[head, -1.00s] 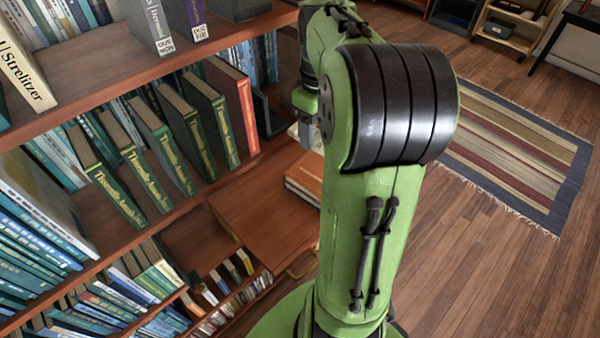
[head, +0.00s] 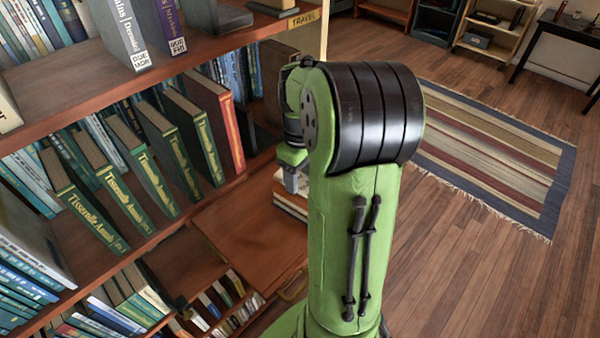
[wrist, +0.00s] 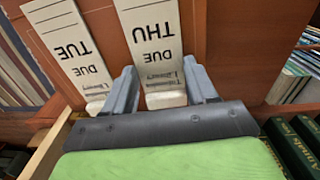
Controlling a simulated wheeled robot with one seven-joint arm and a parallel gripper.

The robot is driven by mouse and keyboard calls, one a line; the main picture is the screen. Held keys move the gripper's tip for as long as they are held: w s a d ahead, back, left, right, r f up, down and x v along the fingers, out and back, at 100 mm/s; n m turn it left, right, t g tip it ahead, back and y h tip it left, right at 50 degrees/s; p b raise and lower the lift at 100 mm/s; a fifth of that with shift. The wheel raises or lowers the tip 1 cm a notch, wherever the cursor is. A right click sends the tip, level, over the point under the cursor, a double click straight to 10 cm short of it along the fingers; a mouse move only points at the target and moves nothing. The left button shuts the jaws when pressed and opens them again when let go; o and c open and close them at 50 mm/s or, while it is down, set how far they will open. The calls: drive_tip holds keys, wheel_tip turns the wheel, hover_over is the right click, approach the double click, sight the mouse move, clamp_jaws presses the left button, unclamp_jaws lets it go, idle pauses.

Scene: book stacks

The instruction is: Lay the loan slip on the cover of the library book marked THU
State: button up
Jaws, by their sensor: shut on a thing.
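In the wrist view, a pale slip printed DUE THU (wrist: 152,35) runs between the fingers of my gripper (wrist: 162,84). The fingers are shut on the white block-like near end of this slip. A second pale slip, printed DUE TUE (wrist: 70,45), lies to its left, outside the fingers. Behind both is a reddish-brown surface; I cannot tell whether it is a book cover. In the head view, a small stack of books (head: 290,205) sits on a wooden ledge, partly hidden by my arm. My gripper (head: 292,180) is close by it, mostly hidden; no THU mark is readable there.
The wooden ledge (head: 235,228) is bare left of the stack. Shelves of upright green volumes (head: 150,175) rise at the left. A light wooden edge (wrist: 48,145) shows low in the wrist view. Open floor with a striped rug (head: 495,150) lies at the right.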

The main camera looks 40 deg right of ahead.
sight(299, 182)
drive_tip(key=o, duration=1)
wheel_tip(299, 182, up, 8)
drive_tip(key=p, duration=0.2)
drive_tip(key=s+a+r+m+t, duration=0.1)
drive_tip(key=s+a, duration=0.4)
drive_tip(key=a, duration=0.5)
drive_tip(key=s+a+r+t, duration=0.1)
drive_tip(key=s+a+t, duration=0.3)
drive_tip(key=a, duration=0.6)
drive_tip(key=shift+s+r+m+t, duration=0.2)
drive_tip(key=shift+s+m+t, duration=0.15)
drive_tip(key=shift+s, duration=0.75)
